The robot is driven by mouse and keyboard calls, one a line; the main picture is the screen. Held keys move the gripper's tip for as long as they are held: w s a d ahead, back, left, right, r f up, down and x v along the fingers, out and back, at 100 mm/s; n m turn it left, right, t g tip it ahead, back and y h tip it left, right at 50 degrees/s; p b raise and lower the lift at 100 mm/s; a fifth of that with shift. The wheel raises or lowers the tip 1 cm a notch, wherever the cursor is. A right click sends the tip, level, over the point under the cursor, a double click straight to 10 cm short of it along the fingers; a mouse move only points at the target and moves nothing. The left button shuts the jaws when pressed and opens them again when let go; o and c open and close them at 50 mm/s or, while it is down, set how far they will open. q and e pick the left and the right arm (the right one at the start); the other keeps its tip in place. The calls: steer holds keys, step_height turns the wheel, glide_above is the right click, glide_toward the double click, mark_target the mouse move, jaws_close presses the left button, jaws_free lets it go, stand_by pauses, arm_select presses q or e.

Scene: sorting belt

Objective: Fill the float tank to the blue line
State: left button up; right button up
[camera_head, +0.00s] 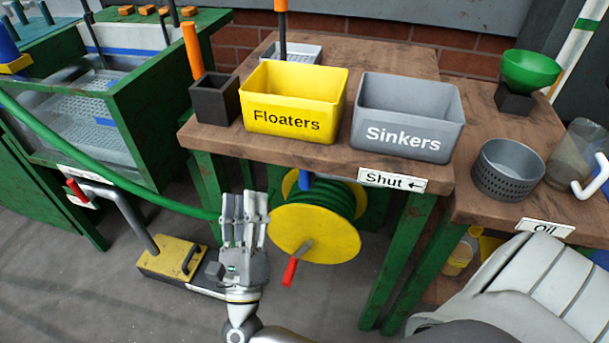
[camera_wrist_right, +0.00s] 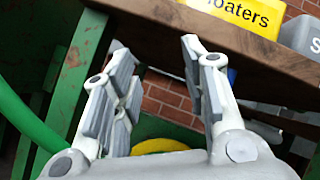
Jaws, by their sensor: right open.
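The float tank (camera_head: 95,110) has a green frame and clear walls at the left of the head view. A blue strip (camera_head: 128,52) runs along its back wall; I cannot tell the water level. A red-tipped lever (camera_head: 76,190) sits at the tank's lower front. A green hose (camera_head: 120,186) runs from the left to near my right gripper and the yellow hose reel (camera_head: 318,236). My right gripper (camera_head: 244,206) is open and empty, just left of the reel and below the table edge. It also shows in the right wrist view (camera_wrist_right: 160,85). My left gripper is not in view.
A yellow Floaters bin (camera_head: 285,121) and a grey Sinkers bin (camera_head: 408,134) stand on the wooden table above the gripper. A "Shut" label (camera_head: 391,181) is on its edge. A yellow-topped floor unit (camera_head: 172,258) stands below. A perforated grey cup (camera_head: 508,169) sits at right.

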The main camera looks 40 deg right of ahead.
mark_target(302, 175)
steer(key=s+d+f+m+g+h+b, duration=0.1)
steer(key=s+d+m+g+h, duration=0.45)
steer(key=m+g, duration=0.55)
steer(key=shift+m+t, duration=0.7)
steer(key=shift+m, duration=0.2)
steer(key=x, duration=1)
steer(key=shift+w+a+r, duration=0.1)
steer(key=shift+w+r, duration=0.05)
steer(key=shift+w, duration=0.2)
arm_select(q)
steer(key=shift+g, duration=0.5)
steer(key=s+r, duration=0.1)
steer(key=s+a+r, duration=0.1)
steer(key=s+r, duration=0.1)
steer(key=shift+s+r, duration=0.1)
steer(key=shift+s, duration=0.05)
arm_select(e)
jaws_close()
